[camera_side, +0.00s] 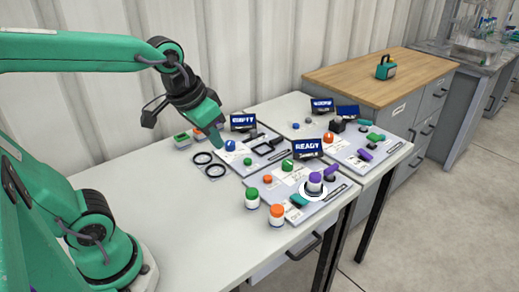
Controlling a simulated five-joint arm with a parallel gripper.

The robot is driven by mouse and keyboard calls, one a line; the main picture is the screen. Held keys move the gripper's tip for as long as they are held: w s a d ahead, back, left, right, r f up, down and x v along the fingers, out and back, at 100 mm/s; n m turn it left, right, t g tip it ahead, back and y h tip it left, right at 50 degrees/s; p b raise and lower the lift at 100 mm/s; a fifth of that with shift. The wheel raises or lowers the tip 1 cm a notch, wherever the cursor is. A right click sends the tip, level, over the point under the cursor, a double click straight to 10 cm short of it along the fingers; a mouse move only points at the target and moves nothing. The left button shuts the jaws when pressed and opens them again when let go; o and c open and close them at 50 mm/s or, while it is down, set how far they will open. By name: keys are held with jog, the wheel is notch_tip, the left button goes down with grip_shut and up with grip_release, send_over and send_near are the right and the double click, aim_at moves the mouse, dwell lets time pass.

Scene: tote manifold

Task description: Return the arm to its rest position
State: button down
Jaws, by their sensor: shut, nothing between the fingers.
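My gripper (217,139) is at the end of my green arm, which reaches in from the left. It hangs over the back part of the white table (150,190), close to a blue-topped piece (230,146) on a panel. The fingers point down and are shut with nothing seen between them. I cannot tell whether the fingertips touch the panel.
Panels with small knobs cover the table's right half. Signs reading READY (307,148) and EMPTY (243,121) stand there. Green-capped (252,198) and orange-capped (277,214) jars stand at the front. The table's left is clear.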

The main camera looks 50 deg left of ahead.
jog(key=shift+t, duration=0.6)
jog(key=shift+s+a+f, duration=0.15)
jog(key=shift+s, duration=0.75)
jog(key=shift+s+a+f, duration=0.1)
jog(key=shift+s, duration=0.8)
jog(key=shift+s+a+f, duration=0.15)
jog(key=shift+s, duration=0.75)
jog(key=c, duration=2.2)
grip_release()
